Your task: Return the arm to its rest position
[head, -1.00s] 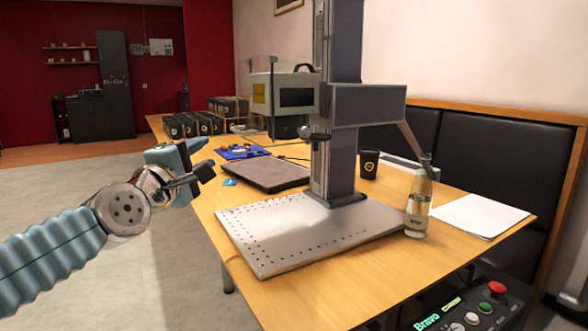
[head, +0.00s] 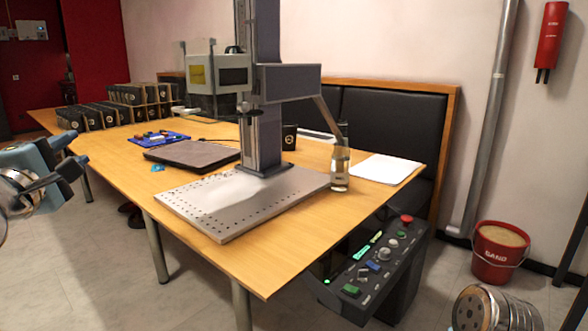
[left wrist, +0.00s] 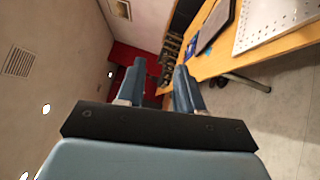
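My left gripper (head: 72,155) is at the left edge of the head view, in the air left of the table (head: 262,262). It is blue-grey with dark parts. In the left wrist view its two blue fingers (left wrist: 160,68) stand apart with nothing between them, so it is open and empty. The laser marker's grey column (head: 262,130) stands on a perforated base plate (head: 200,222) on the table, well right of the gripper. My right gripper is not in view.
A dark laptop-like slab (head: 190,157) and black boxes (head: 85,118) are behind. A control panel (head: 372,262) is below the table edge; a red sand bucket (head: 497,255) stands on the floor.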

